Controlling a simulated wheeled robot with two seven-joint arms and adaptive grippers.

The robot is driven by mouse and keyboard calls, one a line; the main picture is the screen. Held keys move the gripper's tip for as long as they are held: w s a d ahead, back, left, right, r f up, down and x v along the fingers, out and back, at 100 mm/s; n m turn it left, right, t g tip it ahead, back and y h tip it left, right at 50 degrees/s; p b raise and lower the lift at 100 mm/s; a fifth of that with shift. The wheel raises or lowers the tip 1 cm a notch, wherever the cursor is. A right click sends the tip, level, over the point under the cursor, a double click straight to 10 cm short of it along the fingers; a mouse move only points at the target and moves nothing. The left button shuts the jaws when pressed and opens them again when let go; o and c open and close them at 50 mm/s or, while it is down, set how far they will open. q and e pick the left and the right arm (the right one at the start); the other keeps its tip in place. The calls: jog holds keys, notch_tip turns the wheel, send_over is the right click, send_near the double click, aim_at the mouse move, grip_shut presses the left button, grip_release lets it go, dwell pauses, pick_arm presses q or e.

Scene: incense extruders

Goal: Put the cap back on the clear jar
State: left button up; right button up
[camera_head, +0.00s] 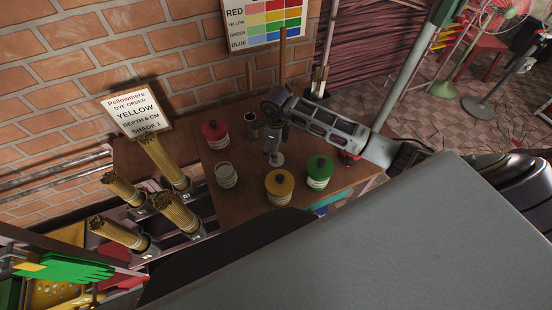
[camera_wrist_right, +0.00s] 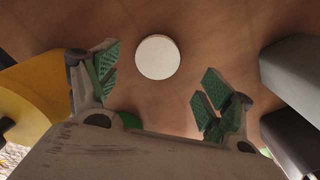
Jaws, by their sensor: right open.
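The clear jar (camera_head: 226,175) stands on the brown table, left of the yellow jar, and shows no coloured lid. A pale round disc, which looks like the cap (camera_head: 277,159), lies on the table below my right gripper; it also shows as a white disc in the right wrist view (camera_wrist_right: 158,57). My right gripper (camera_head: 273,153) points down over the cap. In the right wrist view its two green-padded fingers (camera_wrist_right: 160,82) are apart, with nothing between them and the cap just beyond their tips. My left gripper is not in view.
A red-lidded jar (camera_head: 215,133), a yellow jar (camera_head: 279,186) and a green jar (camera_head: 319,171) stand around the gripper. A dark cup (camera_head: 251,128) is close to its left. Bundles of incense sticks (camera_head: 175,211) stand in holders at the left. Bare table lies between the clear jar and the cap.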

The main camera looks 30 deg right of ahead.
jog(key=shift+s+f, duration=0.1)
jog(key=shift+f, duration=0.6)
notch_tip(320, 180, down, 3)
jog(key=shift+a+r+p, duration=0.1)
jog(key=shift+r+p, duration=0.05)
jog(key=shift+p, duration=0.25)
jog(key=shift+f, duration=0.5)
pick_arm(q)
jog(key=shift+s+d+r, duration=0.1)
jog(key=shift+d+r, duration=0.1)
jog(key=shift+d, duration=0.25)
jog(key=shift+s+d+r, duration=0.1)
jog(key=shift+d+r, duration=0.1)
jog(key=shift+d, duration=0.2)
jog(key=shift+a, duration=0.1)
pick_arm(e)
jog(key=shift+c, duration=0.5)
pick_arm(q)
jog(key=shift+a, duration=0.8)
pick_arm(e)
jog(key=c, duration=0.6)
